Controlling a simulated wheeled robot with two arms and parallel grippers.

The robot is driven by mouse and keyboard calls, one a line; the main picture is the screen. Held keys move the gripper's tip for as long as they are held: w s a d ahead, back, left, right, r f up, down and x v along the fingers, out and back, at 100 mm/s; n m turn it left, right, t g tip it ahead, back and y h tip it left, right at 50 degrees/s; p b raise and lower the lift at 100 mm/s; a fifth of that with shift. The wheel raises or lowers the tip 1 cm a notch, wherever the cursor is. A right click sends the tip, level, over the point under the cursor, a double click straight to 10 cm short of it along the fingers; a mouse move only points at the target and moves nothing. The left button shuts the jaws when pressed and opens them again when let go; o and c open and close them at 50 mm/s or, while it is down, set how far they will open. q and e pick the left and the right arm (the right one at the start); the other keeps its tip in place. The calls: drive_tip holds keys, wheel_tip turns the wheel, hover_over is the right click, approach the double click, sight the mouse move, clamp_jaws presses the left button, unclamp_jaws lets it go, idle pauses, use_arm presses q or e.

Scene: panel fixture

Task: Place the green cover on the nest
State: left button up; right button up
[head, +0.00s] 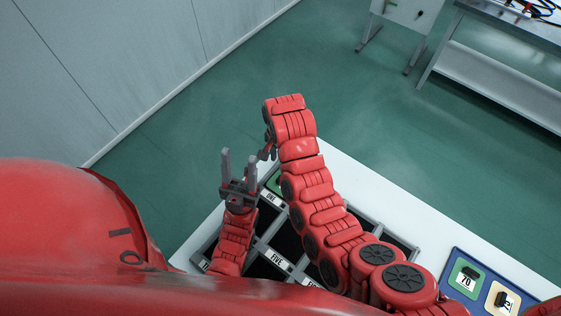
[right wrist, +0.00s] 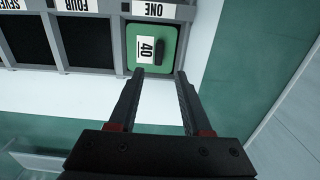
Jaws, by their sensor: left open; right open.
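A green cover (right wrist: 168,47) marked 40, with a black handle, lies in the grey frame's compartment labelled ONE in the right wrist view. A sliver of green (head: 275,182) shows by that label in the head view. My right gripper (right wrist: 157,74) is open and empty, its fingertips at the cover's near edge; contact cannot be told. In the head view my right gripper (head: 268,150) is mostly hidden by its arm. My left gripper (head: 238,163) is open and empty above the frame, fingers pointing up. Another green piece (head: 464,279), marked 70, sits in a blue tray. Nothing is labelled as the nest.
The grey frame (head: 378,229) has several dark compartments, with labels including FOUR and FIVE, on a white table (head: 350,178). A metal bench (head: 500,65) stands far back right.

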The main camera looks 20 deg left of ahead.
drive_tip(key=shift+r+p, duration=0.3)
drive_tip(key=shift+r, duration=0.5)
